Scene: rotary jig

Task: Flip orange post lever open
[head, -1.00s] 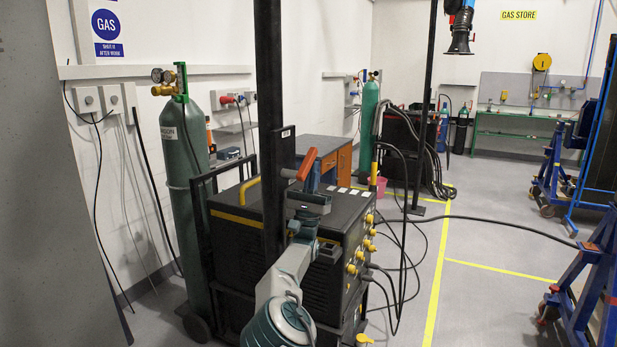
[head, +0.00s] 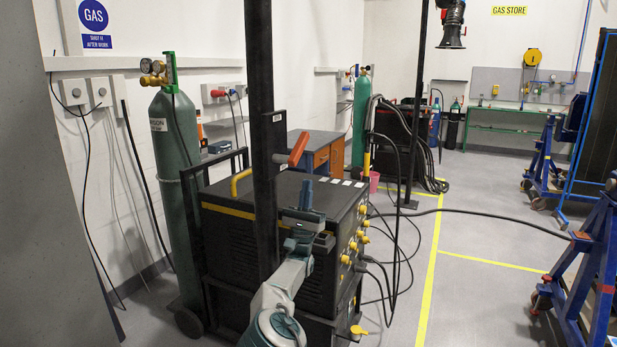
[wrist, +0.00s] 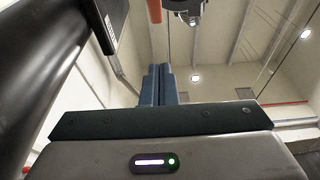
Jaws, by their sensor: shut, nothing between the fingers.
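The orange lever (head: 299,150) is joined by a short dark bracket to the black upright post (head: 261,90). It slants up and to the right from the bracket. My gripper (head: 306,182) is just below and slightly right of the lever, apart from it in the picture, pointing up. In the wrist view my blue fingers (wrist: 158,86) are together with nothing between them. An orange strip, which looks like the lever (wrist: 154,11), shows beyond the fingertips at the top edge. The post (wrist: 45,60) fills the left of that view.
Open floor (head: 480,300) lies to the right, with a blue frame (head: 590,270) beyond.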

